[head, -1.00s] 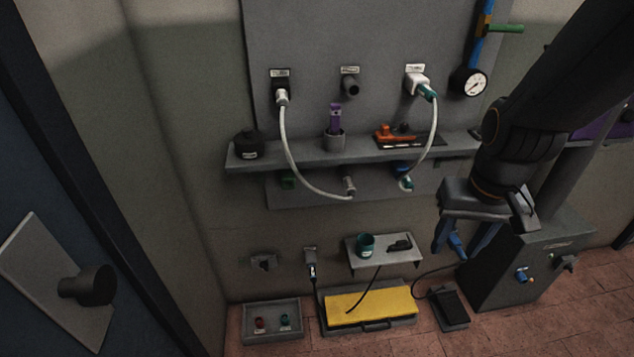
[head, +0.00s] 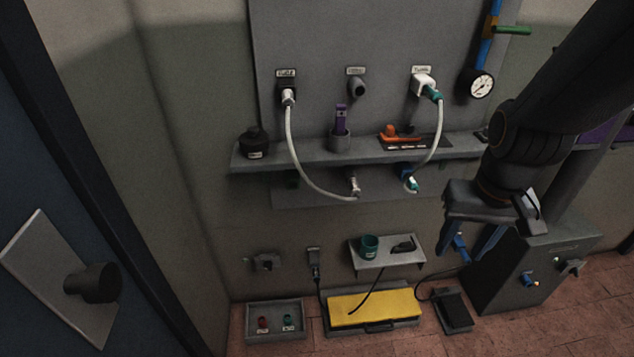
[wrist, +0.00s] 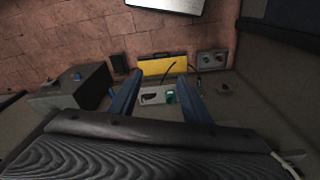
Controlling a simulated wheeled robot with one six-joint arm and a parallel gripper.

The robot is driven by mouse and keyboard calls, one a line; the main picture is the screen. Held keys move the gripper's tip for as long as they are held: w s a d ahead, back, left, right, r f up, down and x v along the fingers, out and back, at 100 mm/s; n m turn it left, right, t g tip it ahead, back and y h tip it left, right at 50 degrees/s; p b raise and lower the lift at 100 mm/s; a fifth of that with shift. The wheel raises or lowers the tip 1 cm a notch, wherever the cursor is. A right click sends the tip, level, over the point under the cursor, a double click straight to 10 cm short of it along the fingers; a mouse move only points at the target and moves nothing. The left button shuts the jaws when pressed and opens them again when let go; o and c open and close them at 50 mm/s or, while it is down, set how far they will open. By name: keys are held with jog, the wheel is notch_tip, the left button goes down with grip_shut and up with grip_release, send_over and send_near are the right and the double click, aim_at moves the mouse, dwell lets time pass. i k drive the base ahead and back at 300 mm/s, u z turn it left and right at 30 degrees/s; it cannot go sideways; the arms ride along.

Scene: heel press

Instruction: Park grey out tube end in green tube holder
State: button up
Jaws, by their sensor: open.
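A pale tube (head: 301,160) hangs in a loop from the black port (head: 286,81) at the upper left of the wall panel. Its lower grey end (head: 354,186) is at the strip under the shelf. A small dark green holder (head: 292,180) is on that strip to the left, in shadow and apart from the grey end. A second pale tube (head: 439,130) runs from the white port (head: 422,82) to a green-and-white end (head: 412,184) by a blue holder (head: 404,170). My gripper (head: 461,255) is open and empty, below and right of both tube ends. It also shows open in the wrist view (wrist: 159,80).
The shelf (head: 300,158) carries a black pot, a purple item in a cup and an orange tool. Below are a small shelf (head: 385,260) with a teal cup, a yellow pad (head: 374,307), a tray (head: 250,330) and a dark box (head: 530,265) at right.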

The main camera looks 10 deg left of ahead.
aim_at(354, 185)
jog(key=u, duration=0.65)
jog(key=k, duration=0.9)
jog(key=u, duration=1.1)
jog(key=k, duration=0.5)
jog(key=z, duration=0.5)
jog(key=i, duration=0.95)
jog(key=z, duration=0.2)
